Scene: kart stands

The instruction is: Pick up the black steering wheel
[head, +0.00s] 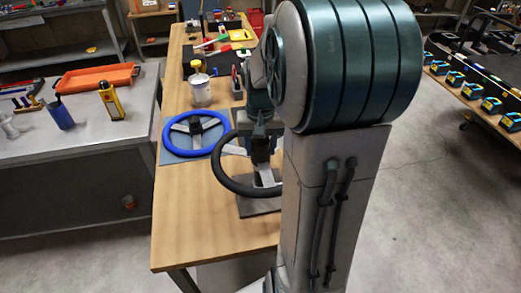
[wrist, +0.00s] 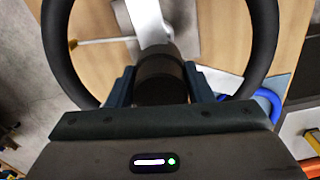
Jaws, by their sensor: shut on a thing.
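The black steering wheel (head: 221,179) is at the right side of the wooden table, partly hidden behind my arm. It looks tilted above a grey base plate (head: 258,208); I cannot tell whether it is clear of its support. In the wrist view its black rim (wrist: 57,50) curves around both sides and a pale spoke (wrist: 147,20) runs up from the hub. My gripper (wrist: 160,80) is shut on the dark hub of the wheel, one finger on each side. In the head view my arm hides most of the gripper.
A blue steering wheel (head: 170,139) lies on a blue-grey mat just left of the black one. A white pot (head: 201,92) and several tools stand farther back. The wooden table (head: 190,220) is bare at its near end. A grey bench (head: 40,165) is at left.

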